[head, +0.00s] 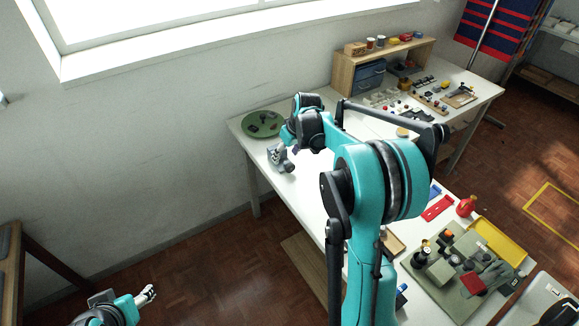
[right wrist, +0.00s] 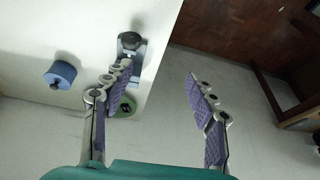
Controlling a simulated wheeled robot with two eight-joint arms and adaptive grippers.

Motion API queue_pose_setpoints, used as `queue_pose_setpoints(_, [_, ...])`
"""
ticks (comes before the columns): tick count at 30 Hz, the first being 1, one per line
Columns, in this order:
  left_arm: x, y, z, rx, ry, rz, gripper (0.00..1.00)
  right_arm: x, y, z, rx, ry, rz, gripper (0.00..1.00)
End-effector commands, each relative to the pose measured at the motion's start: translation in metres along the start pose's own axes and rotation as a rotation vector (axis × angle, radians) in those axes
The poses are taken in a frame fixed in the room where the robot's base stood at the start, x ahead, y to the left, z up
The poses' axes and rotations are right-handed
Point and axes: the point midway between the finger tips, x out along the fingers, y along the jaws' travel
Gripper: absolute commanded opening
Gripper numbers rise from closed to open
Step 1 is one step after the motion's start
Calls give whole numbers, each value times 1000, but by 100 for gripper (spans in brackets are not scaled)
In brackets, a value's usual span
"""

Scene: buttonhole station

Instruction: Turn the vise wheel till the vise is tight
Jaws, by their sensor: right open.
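The grey vise (head: 279,157) stands at the near-left edge of the white table in the head view. My right gripper (head: 293,147) is right beside it, partly hidden by my own arm. In the right wrist view my right gripper (right wrist: 158,98) is open, its purple-padded fingers wide apart with nothing between them. A grey and dark upright piece (right wrist: 131,43), likely part of the vise, shows beyond the left finger. A green round part (right wrist: 124,107) is half hidden by that finger; I cannot tell whether it is the wheel. My left gripper (head: 148,293) is low at the left, far from the table.
A green round tray (head: 263,124) with small dark items lies behind the vise. A blue round object (right wrist: 60,75) sits on the table in the right wrist view. A wooden shelf (head: 345,72) and small parts stand farther back. Open floor lies left of the table.

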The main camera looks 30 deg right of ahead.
Motion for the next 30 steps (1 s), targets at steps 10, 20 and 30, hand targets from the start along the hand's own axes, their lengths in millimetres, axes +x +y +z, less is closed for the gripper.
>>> queue_pose_setpoints(10, [2,0,2,0,0,0,58,73,66,-1,-49,30,-53,57])
queue_pose_setpoints(20, [17,0,12,0,0,0,58,123,64,-2,-49,31,-53,57])
queue_pose_setpoints(30, [22,0,16,0,0,0,58,148,62,-3,-49,30,-53,57])
